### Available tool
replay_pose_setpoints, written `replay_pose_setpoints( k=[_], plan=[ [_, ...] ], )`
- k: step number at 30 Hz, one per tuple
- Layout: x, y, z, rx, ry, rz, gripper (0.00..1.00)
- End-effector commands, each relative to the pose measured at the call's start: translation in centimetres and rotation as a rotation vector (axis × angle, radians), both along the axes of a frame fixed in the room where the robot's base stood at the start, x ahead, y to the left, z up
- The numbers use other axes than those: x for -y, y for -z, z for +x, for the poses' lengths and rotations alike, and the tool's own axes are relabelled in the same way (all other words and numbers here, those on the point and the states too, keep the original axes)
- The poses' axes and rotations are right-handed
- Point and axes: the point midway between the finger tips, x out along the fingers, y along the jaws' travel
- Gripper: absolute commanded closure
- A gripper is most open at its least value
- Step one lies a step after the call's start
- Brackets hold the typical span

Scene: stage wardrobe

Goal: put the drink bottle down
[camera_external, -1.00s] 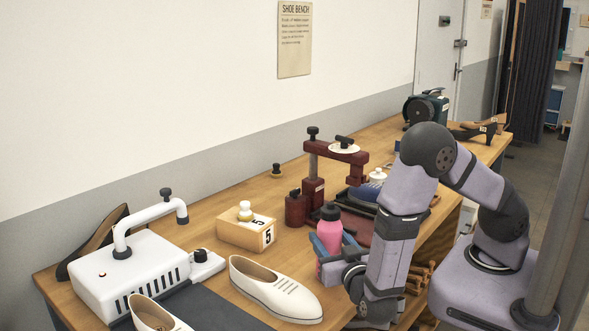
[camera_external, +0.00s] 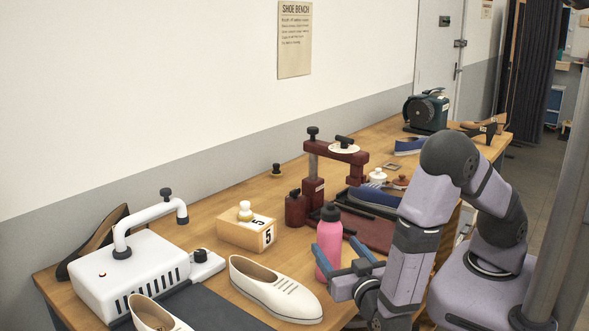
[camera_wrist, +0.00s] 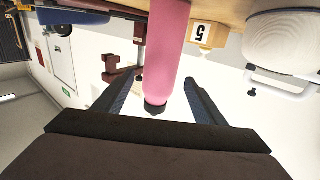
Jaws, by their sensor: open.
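The drink bottle (camera_external: 329,247) is pink with a dark cap and stands upright on the wooden bench in the external view. In the wrist view, which is upside down, the bottle (camera_wrist: 167,45) shows ahead, between the spread fingers of my gripper (camera_wrist: 160,82). A gap shows on each side of it. I cannot tell exactly how far the fingertips overlap the bottle in depth.
The bench (camera_external: 203,224) is crowded. A white shoe (camera_external: 275,290) and a wooden block marked 5 (camera_external: 245,235) are left of the bottle.

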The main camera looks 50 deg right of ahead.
Motion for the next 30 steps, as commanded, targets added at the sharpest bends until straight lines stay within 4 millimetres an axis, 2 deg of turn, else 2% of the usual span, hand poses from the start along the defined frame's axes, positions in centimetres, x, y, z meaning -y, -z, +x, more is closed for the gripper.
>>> replay_pose_setpoints(
  k=[6,12,18,30],
  plan=[
    [-2.3,0.3,-3.2,0.0,-0.005,0.002,0.36],
    [-3.5,0.1,-5.1,0.0,-0.002,0.001,0.36],
    [-3.8,0.0,-5.7,-0.001,0.001,0.001,0.36],
    [-3.8,0.0,-5.7,0.0,0.001,0.0,0.36]
  ],
)
